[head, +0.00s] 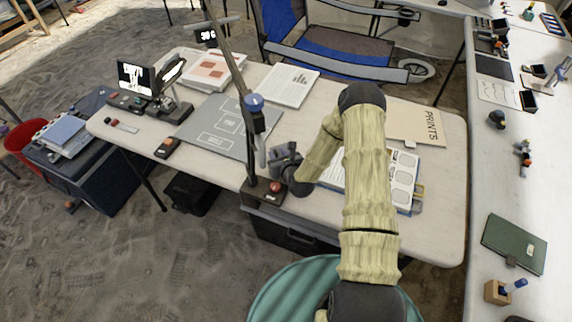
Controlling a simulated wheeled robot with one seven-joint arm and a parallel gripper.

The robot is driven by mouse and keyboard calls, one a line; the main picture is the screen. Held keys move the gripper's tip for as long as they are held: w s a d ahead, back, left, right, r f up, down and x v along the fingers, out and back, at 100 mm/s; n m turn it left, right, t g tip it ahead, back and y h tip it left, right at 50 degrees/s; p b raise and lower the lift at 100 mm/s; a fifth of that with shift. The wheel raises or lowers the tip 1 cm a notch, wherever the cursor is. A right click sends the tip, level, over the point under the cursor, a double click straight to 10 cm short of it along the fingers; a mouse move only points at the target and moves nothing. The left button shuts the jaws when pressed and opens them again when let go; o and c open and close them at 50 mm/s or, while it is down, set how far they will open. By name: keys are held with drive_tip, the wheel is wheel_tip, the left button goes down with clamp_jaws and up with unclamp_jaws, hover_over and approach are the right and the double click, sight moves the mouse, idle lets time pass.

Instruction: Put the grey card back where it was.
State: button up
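I cannot pick out a separate grey card for certain. The flat grey sheet that shows is a large mat (183,127) with white outlined boxes, lying on the left part of the white table. My gripper (277,160) is dark grey and small in the view, low over the table's front part, just right of the mat and close beside a dark upright post. Its fingers blend with the post and its base, so I cannot tell whether they are open or hold anything. My arm hides part of the table's right side.
The post (239,82) stands at the table's front edge, on a base with a red knob (275,187). A PRINTS folder (418,122), a white printed sheet (290,85) and an open binder (404,180) lie on the table. A blue folding chair (345,42) stands behind.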

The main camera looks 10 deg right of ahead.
drive_tip(key=b+v, duration=0.1)
drive_tip(key=v, duration=0.9)
drive_tip(key=shift+s, duration=0.1)
drive_tip(key=shift+r, duration=0.1)
drive_tip(key=n, duration=0.1)
drive_tip(key=n+g, duration=0.1)
drive_tip(key=n, duration=0.1)
drive_tip(key=r+n, duration=0.1)
drive_tip(key=n, duration=0.1)
drive_tip(key=shift+s+a+y, duration=0.1)
drive_tip(key=shift+a+y, duration=0.25)
drive_tip(key=shift+y, duration=0.05)
drive_tip(key=s+r+n+g+h, duration=0.1)
drive_tip(key=s+r+n+g, duration=0.3)
drive_tip(key=s+r+n, duration=0.5)
drive_tip(key=s+d+r+n+g+h, duration=0.1)
drive_tip(key=s+r+n+g, duration=0.4)
drive_tip(key=n, duration=1.5)
drive_tip(key=s+r, duration=0.4)
drive_tip(key=shift+s+d+g+h, duration=0.2)
drive_tip(key=shift+s+g+h, duration=0.1)
drive_tip(key=shift+s+h, duration=0.1)
